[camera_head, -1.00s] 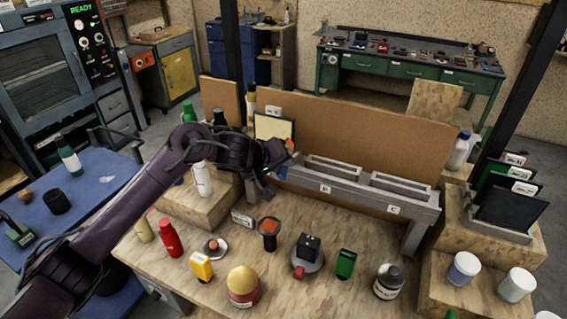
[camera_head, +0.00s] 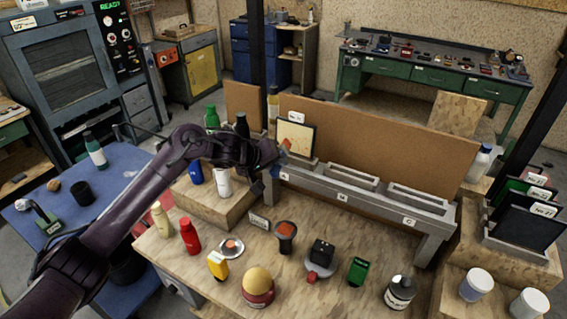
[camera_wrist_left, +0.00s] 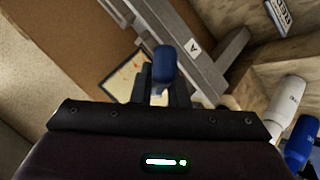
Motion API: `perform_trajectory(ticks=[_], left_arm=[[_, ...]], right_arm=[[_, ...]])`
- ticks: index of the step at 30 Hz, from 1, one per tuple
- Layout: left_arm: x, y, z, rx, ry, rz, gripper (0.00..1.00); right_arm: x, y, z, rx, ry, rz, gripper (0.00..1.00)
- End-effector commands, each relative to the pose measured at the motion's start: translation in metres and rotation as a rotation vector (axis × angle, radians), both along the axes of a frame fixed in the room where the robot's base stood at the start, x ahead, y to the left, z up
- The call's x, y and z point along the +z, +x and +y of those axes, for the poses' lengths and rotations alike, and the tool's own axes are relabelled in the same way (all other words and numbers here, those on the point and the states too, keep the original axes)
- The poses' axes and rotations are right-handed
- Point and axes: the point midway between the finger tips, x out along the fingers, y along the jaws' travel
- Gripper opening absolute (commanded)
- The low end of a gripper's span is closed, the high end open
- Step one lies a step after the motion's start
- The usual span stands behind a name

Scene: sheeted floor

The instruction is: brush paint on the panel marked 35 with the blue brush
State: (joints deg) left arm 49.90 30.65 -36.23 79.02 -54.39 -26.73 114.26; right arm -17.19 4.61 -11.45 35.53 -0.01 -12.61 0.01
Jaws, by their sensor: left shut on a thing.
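My left gripper (camera_head: 272,157) is shut on the blue brush (camera_head: 280,158), whose blue handle also shows in the left wrist view (camera_wrist_left: 163,66). The panel stands upright at the left end of the grey rack (camera_head: 340,193), at the slot marked A, against the brown backboard. My right gripper is out of view.
Empty trays at slots B and C (camera_head: 417,197) lie to the right. Dark and green panels (camera_head: 530,225) stand in a holder at far right. Bottles (camera_head: 190,236), a yellow-domed pot (camera_head: 258,285) and stamp-like tools crowd the bench front. White and blue bottles stand under my left arm.

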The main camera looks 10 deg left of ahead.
Motion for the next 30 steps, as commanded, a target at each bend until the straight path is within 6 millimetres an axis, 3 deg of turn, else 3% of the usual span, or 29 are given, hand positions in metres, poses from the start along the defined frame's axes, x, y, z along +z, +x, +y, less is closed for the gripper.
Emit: perform_trajectory(ticks=[18,30], left_arm=[[0.001,0.015,0.037,0.001,-0.001,0.000,0.00],[0.014,0.017,0.039,-0.002,-0.001,-0.001,0.00]], right_arm=[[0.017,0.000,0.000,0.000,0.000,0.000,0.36],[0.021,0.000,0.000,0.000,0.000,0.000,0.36]])
